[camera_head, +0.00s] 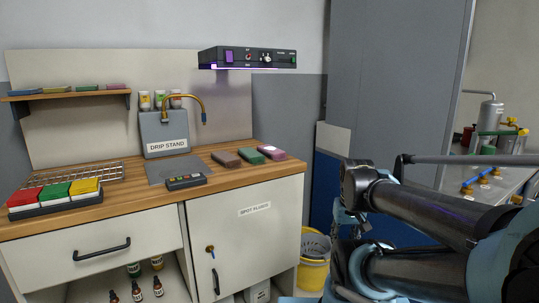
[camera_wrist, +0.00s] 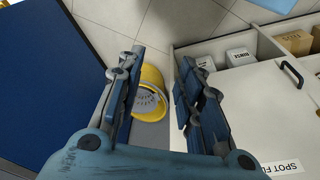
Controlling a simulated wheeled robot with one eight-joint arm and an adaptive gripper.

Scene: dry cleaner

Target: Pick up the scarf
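No thing in view is clearly a scarf. Three small folded-looking blocks lie in a row on the wooden counter in the head view: a brown one (camera_head: 226,158), a green one (camera_head: 250,155) and a mauve one (camera_head: 272,152). I cannot tell whether any is cloth. A yellow bucket (camera_head: 313,272) stands on the floor right of the cabinet, with something grey inside that I cannot identify. My gripper (camera_wrist: 160,58) is open and empty in the wrist view, pointing down, with the bucket (camera_wrist: 152,78) showing below and between its fingers.
The wooden counter (camera_head: 118,203) holds a grey drip stand (camera_head: 165,130), a dark control box (camera_head: 186,182), a wire rack (camera_head: 75,176) and red, green and yellow blocks (camera_head: 56,193). A blue panel (camera_wrist: 38,80) borders the bucket. Open cabinet shelves hold small boxes (camera_wrist: 238,55).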

